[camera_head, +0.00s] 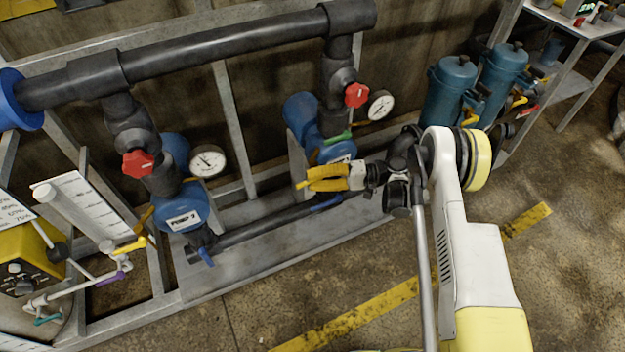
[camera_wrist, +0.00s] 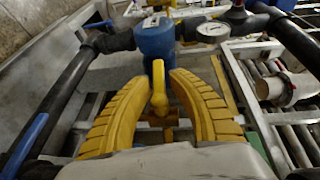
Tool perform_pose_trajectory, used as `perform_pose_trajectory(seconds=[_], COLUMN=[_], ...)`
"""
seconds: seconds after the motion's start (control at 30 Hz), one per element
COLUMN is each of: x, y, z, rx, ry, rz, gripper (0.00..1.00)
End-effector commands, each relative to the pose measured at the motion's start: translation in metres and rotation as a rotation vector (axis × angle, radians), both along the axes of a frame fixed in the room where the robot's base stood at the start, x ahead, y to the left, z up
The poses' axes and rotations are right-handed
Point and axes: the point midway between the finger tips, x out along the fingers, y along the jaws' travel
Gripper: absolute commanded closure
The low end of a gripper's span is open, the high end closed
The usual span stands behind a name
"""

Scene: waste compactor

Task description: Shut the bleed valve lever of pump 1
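Pump 1 (camera_head: 302,110) is the blue pump at the middle of the head view; its label is partly hidden behind my arm. My gripper (camera_head: 312,178) has yellow fingers and points left, low in front of this pump. In the wrist view its two ribbed fingers (camera_wrist: 160,82) are apart. A yellow lever (camera_wrist: 159,92) stands between them, pointing up towards the blue pump body (camera_wrist: 155,40). Gaps show on both sides of the lever near the tips; contact lower down cannot be told. In the head view the lever is hard to separate from the yellow fingers.
Pump 2 (camera_head: 183,206) stands to the left with its own yellow lever (camera_head: 145,216). Black pipes (camera_head: 200,48) with red valve knobs (camera_head: 356,95) run above. A blue lever (camera_wrist: 28,138) lies left of my fingers. Blue filter housings (camera_head: 448,90) stand right. Floor in front is clear.

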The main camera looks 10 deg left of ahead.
Motion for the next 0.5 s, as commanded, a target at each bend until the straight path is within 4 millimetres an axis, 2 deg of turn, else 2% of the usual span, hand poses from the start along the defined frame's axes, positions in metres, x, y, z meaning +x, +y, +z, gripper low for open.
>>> perform_pose_trajectory(seconds=[0.33,0.5], x=[0.000,0.005], y=[-0.001,-0.019], z=[-0.001,0.001], rx=[-0.002,-0.002], ry=[-0.001,-0.001], rz=[-0.001,-0.004], gripper=[0.63,0.63])
